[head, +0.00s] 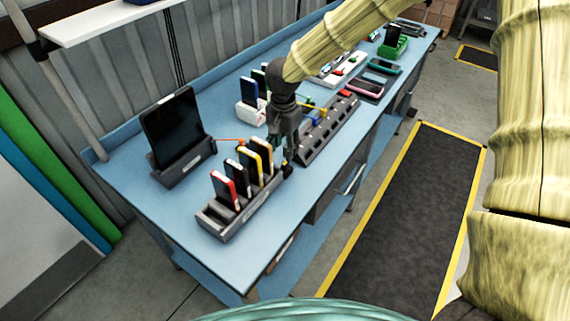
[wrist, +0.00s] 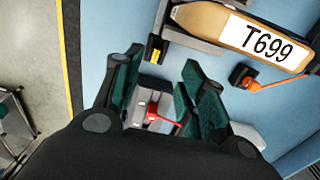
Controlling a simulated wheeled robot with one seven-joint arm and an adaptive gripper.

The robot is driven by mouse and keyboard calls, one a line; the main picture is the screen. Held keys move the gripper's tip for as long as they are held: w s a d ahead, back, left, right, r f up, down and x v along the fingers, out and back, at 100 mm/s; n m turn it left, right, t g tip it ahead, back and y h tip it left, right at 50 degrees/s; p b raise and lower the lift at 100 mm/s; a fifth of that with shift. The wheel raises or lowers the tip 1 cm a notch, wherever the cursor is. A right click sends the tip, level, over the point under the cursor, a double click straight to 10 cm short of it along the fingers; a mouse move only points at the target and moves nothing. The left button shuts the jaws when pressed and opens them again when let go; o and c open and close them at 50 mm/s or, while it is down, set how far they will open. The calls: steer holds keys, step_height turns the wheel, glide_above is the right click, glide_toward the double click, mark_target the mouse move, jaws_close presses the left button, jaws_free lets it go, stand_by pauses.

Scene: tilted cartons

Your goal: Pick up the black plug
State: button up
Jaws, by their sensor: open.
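My gripper (head: 288,150) is open and points down over the bench, beside the far end of the front dock. In the wrist view its two dark green finger pads (wrist: 160,92) stand apart with nothing held between them. A small black block with a yellow label (wrist: 157,48) lies just beyond the fingertips, by the dock's end. A black plug-like piece with an orange lead (wrist: 242,75) lies to the right of the fingers. It also shows in the head view (head: 243,142), left of my gripper. I cannot tell for certain which is the black plug.
A long grey rack (head: 330,130) lies right of my gripper. The blue bench (head: 225,268) is bare along its front.

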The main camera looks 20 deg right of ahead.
mark_target(285, 162)
steer(key=shift+f, duration=0.35)
steer(key=shift+s+d+f, duration=0.1)
steer(key=shift+s+f, duration=0.05)
steer(key=shift+s, duration=0.1)
steer(key=shift+s+f+p, duration=0.1)
steer(key=shift+f+p, duration=0.2)
steer(key=shift+p, duration=0.05)
steer(key=shift+f+p, duration=0.7)
steer(key=shift+f, duration=1.5)
steer(key=shift+s, duration=0.1)
steer(key=c, duration=0.8)
